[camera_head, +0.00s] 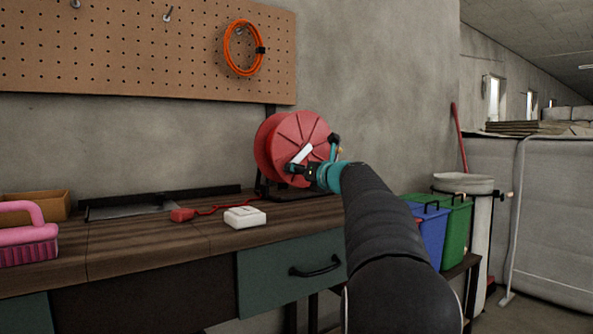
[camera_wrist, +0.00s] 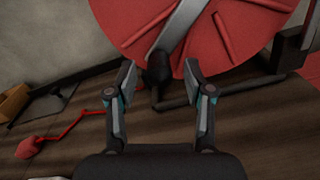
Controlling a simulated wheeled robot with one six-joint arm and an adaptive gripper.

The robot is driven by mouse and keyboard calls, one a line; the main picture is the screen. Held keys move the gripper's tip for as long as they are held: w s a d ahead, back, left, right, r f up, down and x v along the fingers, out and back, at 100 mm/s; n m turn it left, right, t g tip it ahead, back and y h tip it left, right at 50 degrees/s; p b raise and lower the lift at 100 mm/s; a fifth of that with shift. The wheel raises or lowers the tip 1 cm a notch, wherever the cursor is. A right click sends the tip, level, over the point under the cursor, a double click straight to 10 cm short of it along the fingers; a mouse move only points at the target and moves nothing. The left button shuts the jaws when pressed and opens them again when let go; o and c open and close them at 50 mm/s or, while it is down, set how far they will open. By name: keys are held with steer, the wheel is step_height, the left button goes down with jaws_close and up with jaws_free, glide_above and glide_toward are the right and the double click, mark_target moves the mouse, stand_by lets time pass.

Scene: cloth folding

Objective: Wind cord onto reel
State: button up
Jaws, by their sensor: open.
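The red reel (camera_head: 303,128) stands on the wooden workbench against the wall; its disc fills the top of the wrist view (camera_wrist: 235,25). A light grey crank arm (camera_head: 301,154) crosses its face, also in the wrist view (camera_wrist: 182,28), and ends in a dark handle knob (camera_wrist: 158,68). My gripper (camera_head: 293,170) is at the reel's front. In the wrist view its fingers (camera_wrist: 160,78) are apart, with the knob seen between the tips; contact cannot be told. The red cord (camera_head: 208,209) lies on the bench, with a red end piece (camera_head: 183,215); its reel end is hidden.
A white box (camera_head: 245,217) lies on the bench near the cord. A pink brush (camera_head: 28,236) and brown box (camera_head: 40,205) are at left. Blue (camera_head: 430,232) and green (camera_head: 456,232) bins stand right of my arm. An orange coil (camera_head: 244,48) hangs on the pegboard (camera_head: 120,45).

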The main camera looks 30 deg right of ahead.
steer(key=shift+w, duration=0.8)
steer(key=shift+c, duration=0.2)
jaws_close()
steer(key=shift+a, duration=0.1)
